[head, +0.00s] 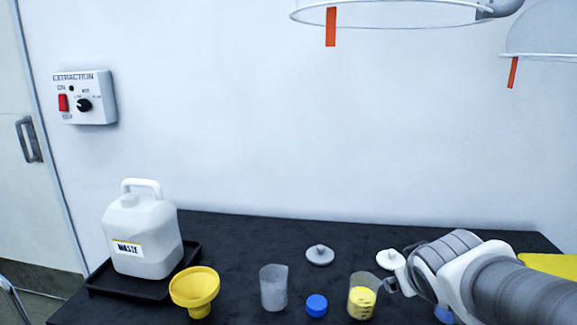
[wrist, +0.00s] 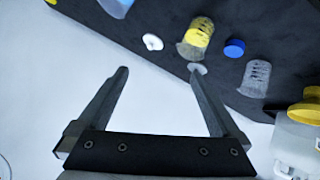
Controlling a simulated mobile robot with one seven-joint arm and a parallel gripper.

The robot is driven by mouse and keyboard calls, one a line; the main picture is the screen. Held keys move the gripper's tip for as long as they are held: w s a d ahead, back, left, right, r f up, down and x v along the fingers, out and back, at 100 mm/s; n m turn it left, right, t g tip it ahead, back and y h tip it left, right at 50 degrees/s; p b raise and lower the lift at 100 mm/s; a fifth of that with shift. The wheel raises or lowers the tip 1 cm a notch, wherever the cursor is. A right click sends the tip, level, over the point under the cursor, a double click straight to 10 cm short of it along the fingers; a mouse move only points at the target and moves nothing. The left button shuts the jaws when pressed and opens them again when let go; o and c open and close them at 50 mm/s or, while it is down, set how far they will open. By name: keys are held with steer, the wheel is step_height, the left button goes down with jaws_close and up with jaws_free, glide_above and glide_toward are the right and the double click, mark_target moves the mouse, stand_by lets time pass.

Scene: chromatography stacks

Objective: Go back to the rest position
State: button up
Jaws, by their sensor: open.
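My gripper (wrist: 160,72) shows in the wrist view with its two dark fingers spread wide and nothing between them but pale wall. In the head view my arm comes in from the lower right, low over the right side of the dark bench (head: 240,230); the fingers are not clear there. A beaker with yellow contents (head: 361,300) stands just left of the arm's end. In the wrist view the right fingertip overlaps a grey lid (wrist: 199,68) in the picture; whether they touch cannot be told. The white lid (wrist: 152,42) lies beyond the fingertips.
An empty clear beaker (head: 274,290), blue cap (head: 316,306) and yellow funnel (head: 195,290) stand along the bench's front. The white waste jug (head: 142,235) sits in a black tray (head: 115,285) at left. Round clear hoods (head: 400,20) with orange tabs hang above. The bench's back middle is clear.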

steer(key=s+a+r+m+g+y+p, duration=0.1)
steer(key=s+a+g+y, duration=0.1)
steer(key=s+a, duration=0.35)
steer(key=s+a+m+g+y, duration=0.1)
steer(key=s+a+g, duration=0.1)
steer(key=s, duration=0.7)
step_height(320, 180, up, 16)
steer(key=p, duration=1.6)
steer(key=shift+w+f, duration=0.25)
steer(key=shift+w, duration=0.1)
steer(key=shift+a, duration=0.1)
